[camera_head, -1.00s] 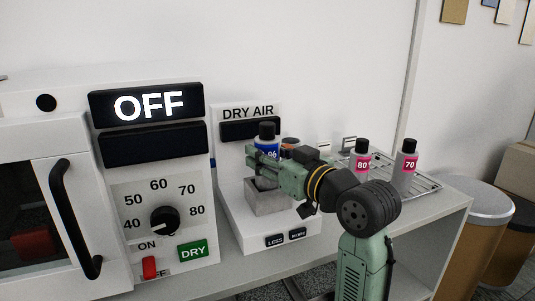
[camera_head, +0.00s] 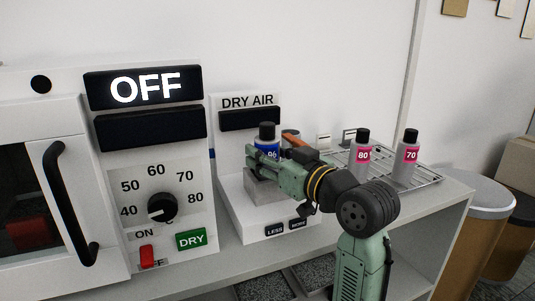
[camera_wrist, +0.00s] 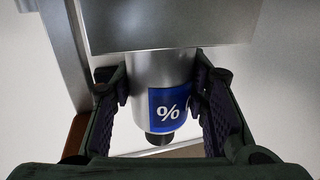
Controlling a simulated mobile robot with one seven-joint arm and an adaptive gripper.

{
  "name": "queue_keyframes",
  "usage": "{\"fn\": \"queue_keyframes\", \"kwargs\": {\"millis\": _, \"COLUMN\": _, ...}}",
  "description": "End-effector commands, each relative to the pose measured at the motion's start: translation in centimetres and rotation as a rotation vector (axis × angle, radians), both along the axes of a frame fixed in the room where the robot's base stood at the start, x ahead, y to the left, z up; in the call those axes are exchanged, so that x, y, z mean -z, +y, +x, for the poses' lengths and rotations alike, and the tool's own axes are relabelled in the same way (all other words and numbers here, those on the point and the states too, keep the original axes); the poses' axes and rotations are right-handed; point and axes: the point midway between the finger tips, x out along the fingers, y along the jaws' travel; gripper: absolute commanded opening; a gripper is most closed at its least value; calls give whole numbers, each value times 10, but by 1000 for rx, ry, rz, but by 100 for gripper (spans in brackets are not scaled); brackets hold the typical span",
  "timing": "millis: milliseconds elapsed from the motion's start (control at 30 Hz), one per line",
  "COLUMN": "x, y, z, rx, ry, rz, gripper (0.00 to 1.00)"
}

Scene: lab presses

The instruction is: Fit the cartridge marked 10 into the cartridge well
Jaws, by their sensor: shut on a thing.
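My gripper (camera_head: 267,163) is shut on a grey cartridge (camera_head: 267,132) with a black cap and a blue label. The label shows a "%" sign in the wrist view (camera_wrist: 167,105); I cannot read a 10 on it. The cartridge is upright, cap up, between both fingers. It is over the grey metal block of the cartridge well (camera_head: 266,192) on the DRY AIR unit. In the wrist view the cartridge's lower end meets the block's edge (camera_wrist: 220,40). How far it sits in the well is hidden.
Two grey cartridges with pink labels, 80 (camera_head: 362,155) and 70 (camera_head: 407,155), stand on a wire rack (camera_head: 428,178) at right. The oven (camera_head: 45,180) with an OFF display (camera_head: 145,86) is at left. LESS and MORE buttons (camera_head: 286,228) lie below the well.

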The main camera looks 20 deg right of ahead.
Motion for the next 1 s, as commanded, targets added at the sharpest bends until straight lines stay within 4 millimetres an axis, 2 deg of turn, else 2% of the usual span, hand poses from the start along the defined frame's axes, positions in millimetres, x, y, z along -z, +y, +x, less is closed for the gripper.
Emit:
{"fn": "queue_keyframes", "kwargs": {"millis": 800, "x": 21, "y": 1, "z": 0, "rx": -1, "ry": -1, "rz": -1, "gripper": 7}}
{"fn": "queue_keyframes", "kwargs": {"millis": 833, "x": 20, "y": 1, "z": 0, "rx": -1, "ry": -2, "rz": -2, "gripper": 42}}
{"fn": "queue_keyframes", "kwargs": {"millis": 1000, "x": 21, "y": 1, "z": 0, "rx": -1, "ry": 1, "rz": -1, "gripper": 54}}
